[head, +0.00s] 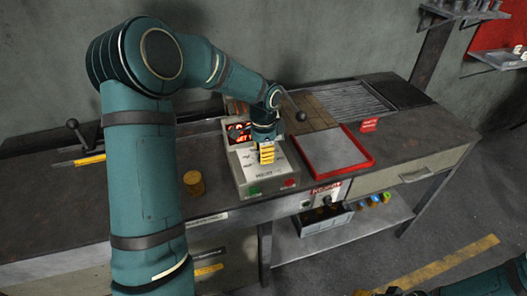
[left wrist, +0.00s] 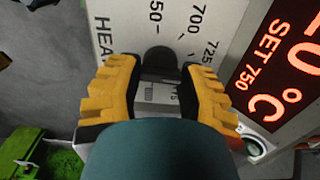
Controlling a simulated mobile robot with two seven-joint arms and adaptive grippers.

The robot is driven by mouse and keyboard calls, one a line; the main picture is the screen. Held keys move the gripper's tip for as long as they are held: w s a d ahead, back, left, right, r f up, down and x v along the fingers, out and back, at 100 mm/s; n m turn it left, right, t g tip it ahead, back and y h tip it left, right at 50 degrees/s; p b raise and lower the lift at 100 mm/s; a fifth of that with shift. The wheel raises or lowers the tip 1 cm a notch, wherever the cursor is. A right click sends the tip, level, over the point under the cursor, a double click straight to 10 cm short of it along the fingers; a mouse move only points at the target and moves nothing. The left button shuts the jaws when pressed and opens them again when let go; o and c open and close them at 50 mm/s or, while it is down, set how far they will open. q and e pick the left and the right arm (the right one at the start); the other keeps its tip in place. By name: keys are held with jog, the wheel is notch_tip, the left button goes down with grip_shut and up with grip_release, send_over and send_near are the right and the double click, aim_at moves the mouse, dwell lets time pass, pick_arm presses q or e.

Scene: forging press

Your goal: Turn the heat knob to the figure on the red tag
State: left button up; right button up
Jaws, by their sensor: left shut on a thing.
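The heat knob (left wrist: 160,62) is dark and sits between the yellow fingers of my left gripper (left wrist: 158,85) in the left wrist view. The gripper is shut on it; the fingers hide part of the dial. Dial figures 700 and 725 show beside it, others are partly covered. In the head view my left gripper (head: 267,152) points down onto the control box (head: 252,180). The lit display (left wrist: 275,65) reads SET 750; its upper figure is cut off. The red tag (head: 368,125) stands on the bench; its figure is too small to read.
A red-rimmed tray (head: 371,162) lies right of the box. A brass-coloured cylinder (head: 194,183) stands to its left. A green button (head: 254,191) and a red button (head: 290,183) are on the box front. My right arm shows partly at the bottom right.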

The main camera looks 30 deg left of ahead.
pick_arm(q)
jog(key=n, duration=0.6)
jog(key=shift+n, duration=0.3)
jog(key=n, duration=0.5)
jog(key=shift+n, duration=0.3)
jog(key=o, duration=1.2)
notch_tip(320, 180, up, 12)
dwell(0.4)
